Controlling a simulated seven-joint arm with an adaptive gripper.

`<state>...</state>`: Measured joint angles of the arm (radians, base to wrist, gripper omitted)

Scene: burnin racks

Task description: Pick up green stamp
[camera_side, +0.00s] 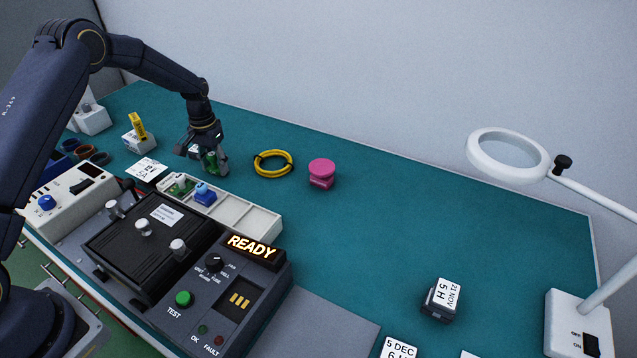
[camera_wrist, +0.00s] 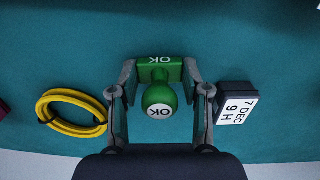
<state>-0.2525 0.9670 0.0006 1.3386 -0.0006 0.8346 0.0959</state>
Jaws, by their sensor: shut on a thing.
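The green stamp (camera_wrist: 159,98) has a round knob and a block base, both marked OK. In the wrist view it sits between the two fingers of my gripper (camera_wrist: 160,104), which is shut on it. In the side view the green stamp (camera_side: 211,160) shows partly between the fingers of my gripper (camera_side: 207,162), behind the compartment tray. The fingers hide part of it there. I cannot tell whether its base touches the mat.
A yellow ring (camera_side: 273,164) and a pink stamp (camera_side: 321,174) lie right of my gripper. A tray (camera_side: 262,222) holding a blue stamp (camera_side: 204,194) is in front. A dated block (camera_wrist: 236,103) is close beside my gripper. The mat's right half is mostly clear.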

